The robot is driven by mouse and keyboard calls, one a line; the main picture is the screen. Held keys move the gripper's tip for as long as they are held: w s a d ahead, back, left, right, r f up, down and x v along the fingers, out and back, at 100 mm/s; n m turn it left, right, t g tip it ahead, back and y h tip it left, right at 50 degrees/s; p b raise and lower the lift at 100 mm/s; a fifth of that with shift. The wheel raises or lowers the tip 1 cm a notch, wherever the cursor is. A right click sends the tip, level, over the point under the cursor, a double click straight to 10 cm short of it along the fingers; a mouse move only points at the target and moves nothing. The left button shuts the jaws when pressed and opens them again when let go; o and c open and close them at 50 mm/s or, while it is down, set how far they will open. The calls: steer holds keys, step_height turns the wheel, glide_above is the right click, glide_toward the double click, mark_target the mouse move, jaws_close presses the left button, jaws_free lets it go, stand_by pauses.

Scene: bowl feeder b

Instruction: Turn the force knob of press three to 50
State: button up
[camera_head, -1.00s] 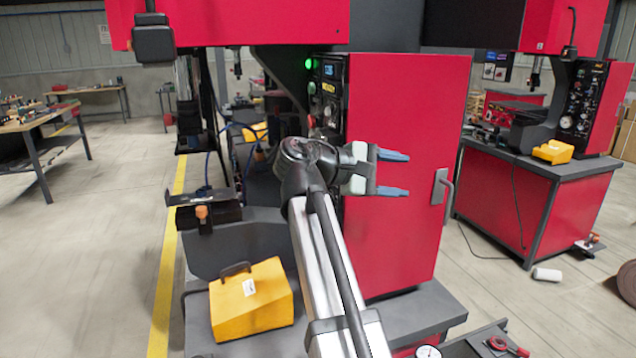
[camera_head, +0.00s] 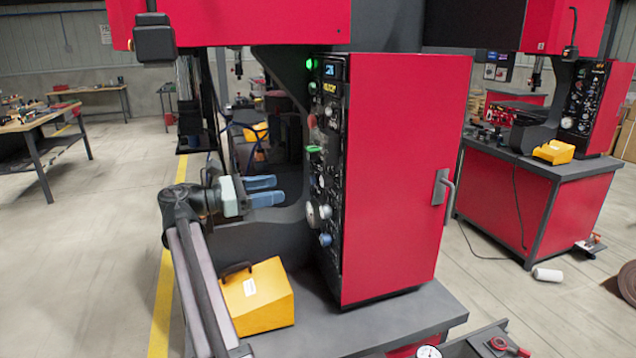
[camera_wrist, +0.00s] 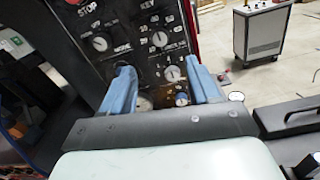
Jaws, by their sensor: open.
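The nearest red press (camera_head: 405,180) has a black control panel (camera_head: 330,150) on its left side, with several knobs, buttons and a lit green lamp. My gripper (camera_head: 282,190) is open and empty, left of this panel, blue fingers pointing at it. In the wrist view, several dials with printed number scales face me: a grey knob (camera_wrist: 160,39), another below it (camera_wrist: 172,74), and a blue knob (camera_wrist: 182,99) lower between the fingers. My fingers appear apart from the knobs. I cannot read which knob is force, nor the press number.
A yellow box with a handle (camera_head: 258,297) stands on the grey base beneath my arm. A second red press (camera_head: 560,130) stands at the right, and a workbench (camera_head: 45,125) at the left. Open floor lies left of the yellow line.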

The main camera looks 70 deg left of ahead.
mark_target(322, 181)
steer(key=w, duration=1.2)
steer(key=shift+w+a, duration=0.15)
steer(key=shift+c, duration=0.4)
steer(key=c, duration=1)
steer(key=shift+o, duration=0.2)
steer(key=m, duration=0.4)
steer(key=shift+m, duration=2.6)
